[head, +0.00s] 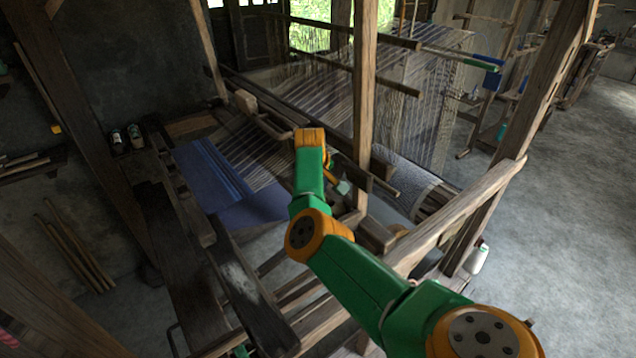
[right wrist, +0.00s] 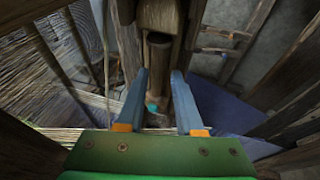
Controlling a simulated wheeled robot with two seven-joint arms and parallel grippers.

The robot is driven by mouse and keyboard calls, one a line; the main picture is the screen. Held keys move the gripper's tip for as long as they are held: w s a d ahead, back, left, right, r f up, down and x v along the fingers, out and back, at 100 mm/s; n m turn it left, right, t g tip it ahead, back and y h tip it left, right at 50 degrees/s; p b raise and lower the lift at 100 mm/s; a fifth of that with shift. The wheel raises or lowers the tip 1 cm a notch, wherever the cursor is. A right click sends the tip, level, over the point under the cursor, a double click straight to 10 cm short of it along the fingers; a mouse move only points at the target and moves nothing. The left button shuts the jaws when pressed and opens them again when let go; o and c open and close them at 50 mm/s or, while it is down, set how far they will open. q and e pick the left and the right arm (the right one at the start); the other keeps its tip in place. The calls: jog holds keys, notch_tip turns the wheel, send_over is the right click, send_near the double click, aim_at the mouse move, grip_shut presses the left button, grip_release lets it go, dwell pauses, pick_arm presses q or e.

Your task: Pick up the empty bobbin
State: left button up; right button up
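My right arm comes in from the lower right in the head view and reaches over the loom. Its gripper (head: 342,187) is small there and partly hidden by the wrist. In the right wrist view the two blue-grey fingers of this gripper (right wrist: 158,75) stand apart. A dark brown wooden cylinder (right wrist: 158,55) shows between and beyond the fingertips, with a small cyan spot below it. I cannot tell whether this is the empty bobbin or a loom part, or how far off it is. No bobbin can be made out for certain. My left gripper is not in view.
Loom posts (head: 364,100) and a slanting rail (head: 455,220) stand close around my right arm. Blue cloth (head: 212,172) lies on the loom at left. Two small dark-and-white items (head: 135,136) stand near the left wall. The floor at right (head: 560,220) is clear.

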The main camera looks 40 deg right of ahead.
jog(key=shift+d+f, duration=0.1)
jog(key=shift+f, duration=0.25)
grip_shut()
jog(key=shift+s+f, duration=0.1)
